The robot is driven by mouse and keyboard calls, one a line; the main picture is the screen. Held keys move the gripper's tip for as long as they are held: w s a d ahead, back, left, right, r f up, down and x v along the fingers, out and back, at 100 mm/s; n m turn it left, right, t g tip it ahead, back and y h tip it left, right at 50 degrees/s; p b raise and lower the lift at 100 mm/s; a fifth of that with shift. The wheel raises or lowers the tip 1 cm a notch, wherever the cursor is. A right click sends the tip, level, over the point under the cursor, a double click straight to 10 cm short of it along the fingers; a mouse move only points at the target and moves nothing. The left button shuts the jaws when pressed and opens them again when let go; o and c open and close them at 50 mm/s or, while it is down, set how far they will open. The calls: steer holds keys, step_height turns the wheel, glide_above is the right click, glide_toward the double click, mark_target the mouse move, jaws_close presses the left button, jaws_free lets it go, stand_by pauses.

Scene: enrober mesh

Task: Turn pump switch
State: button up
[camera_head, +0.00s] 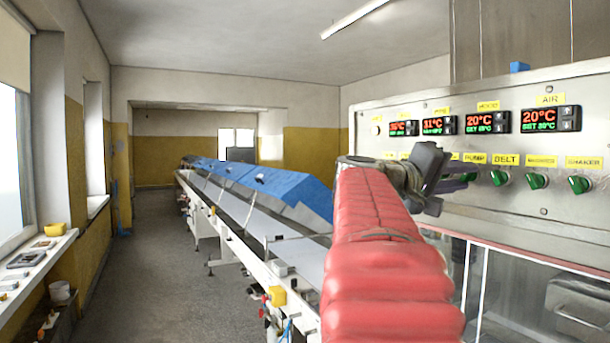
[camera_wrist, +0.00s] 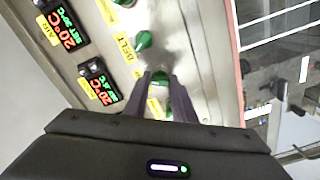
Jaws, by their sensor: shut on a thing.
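The steel control panel (camera_head: 590,210) at the right of the head view has a row of green knobs under yellow labels. The PUMP label (camera_head: 475,158) shows just left of the BELT label; the knob below it is mostly hidden by my gripper (camera_head: 458,183). In the wrist view, the green pump switch (camera_wrist: 160,77) sits between the two fingertips of my gripper (camera_wrist: 159,84), which is shut on it. The exact angle of the switch is hard to tell. The BELT knob (camera_wrist: 143,41) is beside it, clear of the fingers.
Red temperature displays (camera_head: 486,122) sit above the knobs. More green knobs, such as the one under the far-right label (camera_head: 579,185), stand close to the right. A long conveyor with blue covers (camera_head: 285,190) runs behind my red-sleeved arm. The floor at left is clear.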

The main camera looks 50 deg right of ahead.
steer(key=shift+c, duration=0.9)
steer(key=shift+f+n, duration=0.1)
steer(key=shift+n, duration=0.4)
steer(key=n, duration=1.1)
steer(key=shift+f, duration=0.1)
steer(key=o, duration=1.1)
steer(key=shift+c, duration=0.2)
